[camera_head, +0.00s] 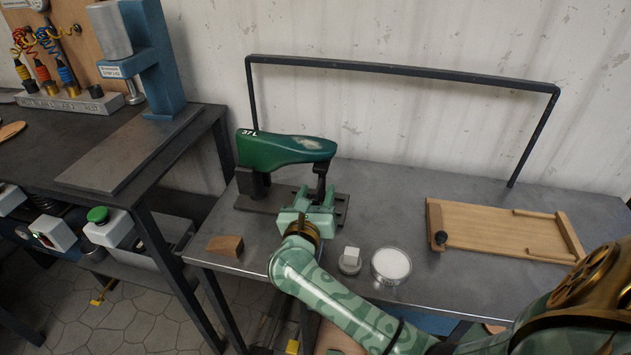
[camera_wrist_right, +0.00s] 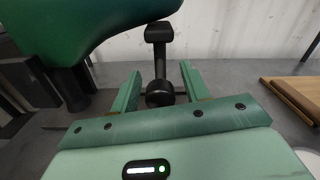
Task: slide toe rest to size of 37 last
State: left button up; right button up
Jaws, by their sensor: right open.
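The green last (camera_head: 280,149), marked 37L, sits on a black post at its left end, above a dark base plate (camera_head: 253,203); it also fills the upper left of the right wrist view (camera_wrist_right: 90,25). The black toe rest (camera_head: 321,180) stands under the last's toe end at the right. In the right wrist view the toe rest (camera_wrist_right: 158,36) has a padded top and a round black knob (camera_wrist_right: 160,93) lower down. I cannot tell whether the pad touches the last. My right gripper (camera_head: 317,199) is open, its fingers (camera_wrist_right: 158,90) either side of the knob, no clear contact.
A wooden block (camera_head: 226,245), a small pale cube on a round base (camera_head: 350,260) and a round white tin (camera_head: 391,266) lie near the front of the bench. A wooden board (camera_head: 490,229) lies at right. A dark metal frame (camera_head: 400,68) rises behind.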

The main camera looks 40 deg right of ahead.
pick_arm(q)
jog(key=shift+s, duration=0.25)
pick_arm(e)
jog(key=shift+w+d, duration=0.2)
jog(key=shift+d, duration=0.05)
